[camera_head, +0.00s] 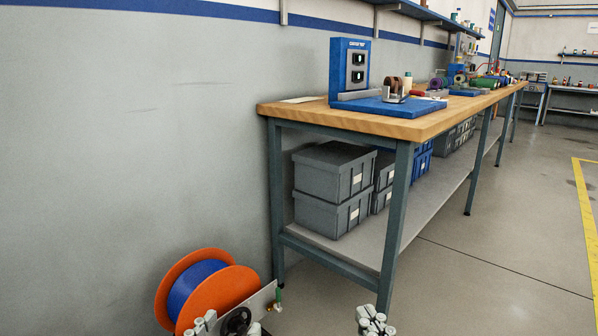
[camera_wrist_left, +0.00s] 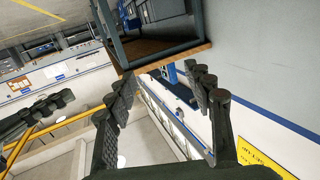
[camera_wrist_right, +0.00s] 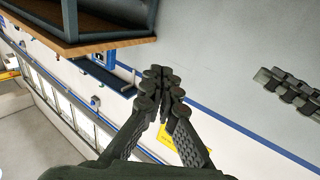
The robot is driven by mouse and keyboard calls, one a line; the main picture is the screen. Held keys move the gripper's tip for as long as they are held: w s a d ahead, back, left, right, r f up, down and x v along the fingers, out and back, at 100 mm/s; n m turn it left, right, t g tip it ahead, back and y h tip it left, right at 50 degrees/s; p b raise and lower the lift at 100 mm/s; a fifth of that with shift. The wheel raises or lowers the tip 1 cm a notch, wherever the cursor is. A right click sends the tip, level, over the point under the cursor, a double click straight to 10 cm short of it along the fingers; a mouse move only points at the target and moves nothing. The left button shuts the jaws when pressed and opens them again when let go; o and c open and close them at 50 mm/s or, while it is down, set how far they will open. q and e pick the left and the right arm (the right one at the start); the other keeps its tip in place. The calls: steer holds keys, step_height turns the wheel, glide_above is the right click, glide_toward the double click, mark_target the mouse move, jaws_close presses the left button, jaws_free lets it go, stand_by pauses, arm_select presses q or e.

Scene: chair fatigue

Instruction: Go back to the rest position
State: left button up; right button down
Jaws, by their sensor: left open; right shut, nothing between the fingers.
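My left gripper (camera_head: 230,325) shows at the bottom edge of the head view, in front of the orange and blue reel. In the left wrist view (camera_wrist_left: 163,92) its two dark fingers stand wide apart with nothing between them. My right gripper (camera_head: 373,322) shows at the bottom edge, right of the left one and in front of the bench. In the right wrist view (camera_wrist_right: 162,88) its fingertips meet, with nothing held. Each wrist view also shows the other gripper at its side. Most of both arms is out of the head view.
A long wooden-topped workbench (camera_head: 420,127) runs along the wall, with a blue fixture (camera_head: 350,68) on its near end and grey bins (camera_head: 328,182) on its lower shelf. A cable reel (camera_head: 232,282) stands at the lower left. The floor (camera_head: 490,265) right of the bench is clear.

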arm_select(q)
steer(key=a+f+g+y+p, duration=0.3)
steer(key=a+f+g+p, duration=0.25)
steer(key=f, duration=0.85)
arm_select(e)
steer(key=s+d+f+g+h, duration=0.1)
steer(key=d+f+g+h, duration=0.15)
steer(key=f, duration=0.55)
steer(key=d+f+g+h, duration=0.1)
steer(key=d+f+g, duration=0.3)
steer(key=f, duration=0.3)
arm_select(q)
steer(key=s+a+f+n+g+y+p, duration=0.2)
steer(key=s+a+f+g+y+p, duration=0.1)
steer(key=s+a+f+g, duration=0.5)
steer(key=s+a+f+p, duration=0.1)
steer(key=s+a+f, duration=0.2)
steer(key=s+f, duration=0.1)
steer(key=shift+s+f, duration=0.2)
steer(key=shift+f, duration=0.1)
arm_select(e)
steer(key=s+d+f+m+g+h, duration=0.2)
steer(key=s+d+f+g, duration=0.6)
steer(key=f, duration=0.5)
steer(key=s+d+h, duration=0.1)
steer(key=s+d, duration=0.1)
steer(key=s, duration=0.1)
steer(key=shift+s+d+f, duration=0.15)
steer(key=shift+s+d, duration=0.05)
steer(key=shift+s, duration=0.1)
